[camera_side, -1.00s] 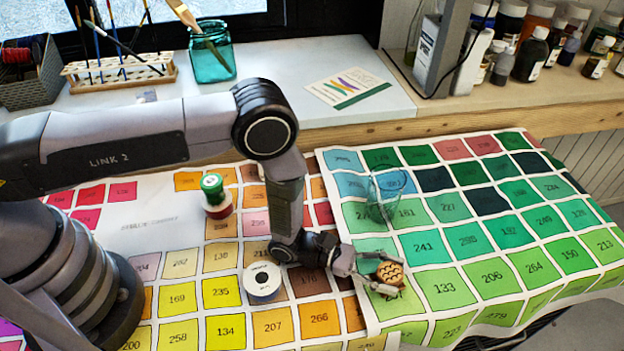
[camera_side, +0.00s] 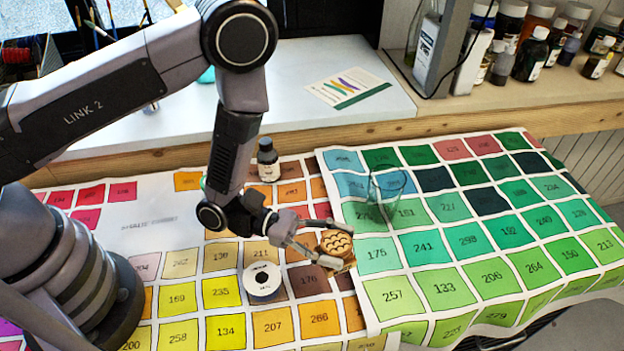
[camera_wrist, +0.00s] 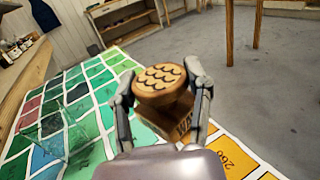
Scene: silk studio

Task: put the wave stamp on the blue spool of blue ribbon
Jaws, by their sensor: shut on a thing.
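The wave stamp (camera_side: 336,243) is a round wooden piece with dark wavy lines on its top and a wooden block below. My gripper (camera_side: 330,247) is shut on it, one finger on each side. In the wrist view the stamp (camera_wrist: 160,82) sits between the two fingers of my gripper (camera_wrist: 162,92), with part of its lettered side showing. The blue spool of blue ribbon (camera_side: 263,281) stands on the colour chart, white-topped with a dark centre and a bluish rim. The stamp is apart from it, up and to its right in the side view.
A clear glass (camera_side: 388,187) stands on the green chart (camera_side: 480,270), beyond the stamp. A small dark bottle (camera_side: 268,160) stands behind my arm. A card (camera_side: 348,88) lies on the back shelf.

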